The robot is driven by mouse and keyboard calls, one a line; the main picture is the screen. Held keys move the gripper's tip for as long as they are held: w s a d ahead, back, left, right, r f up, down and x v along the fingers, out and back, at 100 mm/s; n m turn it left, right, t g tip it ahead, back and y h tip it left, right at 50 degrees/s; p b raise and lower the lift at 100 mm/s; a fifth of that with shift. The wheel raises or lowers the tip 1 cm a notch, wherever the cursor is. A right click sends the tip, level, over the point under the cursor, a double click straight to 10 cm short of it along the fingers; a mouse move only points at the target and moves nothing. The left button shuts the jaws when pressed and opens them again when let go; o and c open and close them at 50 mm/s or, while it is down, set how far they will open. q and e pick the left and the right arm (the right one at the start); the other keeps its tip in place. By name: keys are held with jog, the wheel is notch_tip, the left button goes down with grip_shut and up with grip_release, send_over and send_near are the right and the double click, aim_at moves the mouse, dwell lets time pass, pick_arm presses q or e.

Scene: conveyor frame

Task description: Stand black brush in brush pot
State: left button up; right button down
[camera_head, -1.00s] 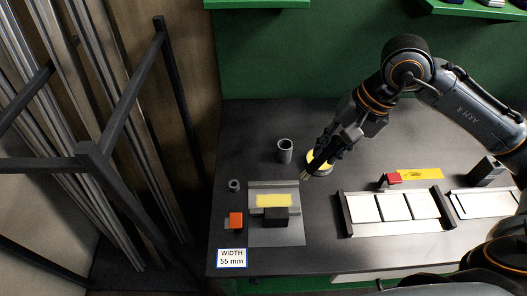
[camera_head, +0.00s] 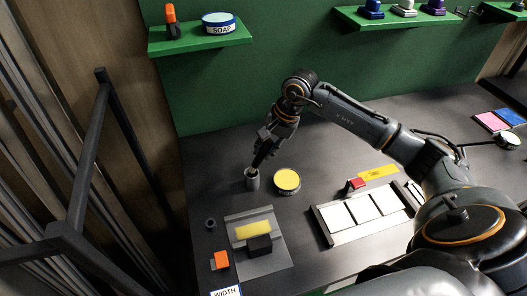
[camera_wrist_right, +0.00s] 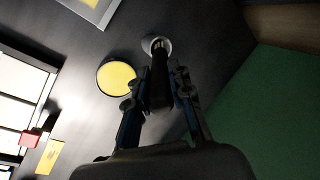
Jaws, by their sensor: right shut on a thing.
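The brush pot (camera_head: 252,182) is a small grey cylinder standing on the dark table. Its pale rim also shows in the right wrist view (camera_wrist_right: 168,46). My right gripper (camera_head: 265,153) is just above the pot, pointing down at it. It is shut on the black brush (camera_wrist_right: 158,85), which shows between the fingers in the right wrist view. The brush's far end overlaps the pot's mouth; I cannot tell how deep it sits inside. My left gripper is not in view.
A round yellow-topped tin (camera_head: 287,181) stands close right of the pot. A grey plate (camera_head: 268,267) with yellow and black blocks lies in front. A white-panelled tray (camera_head: 338,217) is to the right. A green shelf (camera_head: 200,38) hangs behind.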

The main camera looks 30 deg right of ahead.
aim_at(264, 155)
jog(key=shift+w+f, duration=0.25)
jog(key=shift+f, duration=0.05)
jog(key=shift+w+d+f, duration=0.15)
jog(key=shift+w+f, duration=0.15)
jog(key=shift+f, duration=0.15)
notch_tip(264, 155, down, 2)
jog(key=shift+f+p, duration=0.1)
jog(key=shift+p, duration=1.05)
jog(key=shift+f, duration=0.3)
jog(key=shift+f+b, duration=0.35)
jog(key=shift+b, duration=0.1)
jog(key=c, duration=1.2)
grip_release()
jog(key=shift+r, duration=0.1)
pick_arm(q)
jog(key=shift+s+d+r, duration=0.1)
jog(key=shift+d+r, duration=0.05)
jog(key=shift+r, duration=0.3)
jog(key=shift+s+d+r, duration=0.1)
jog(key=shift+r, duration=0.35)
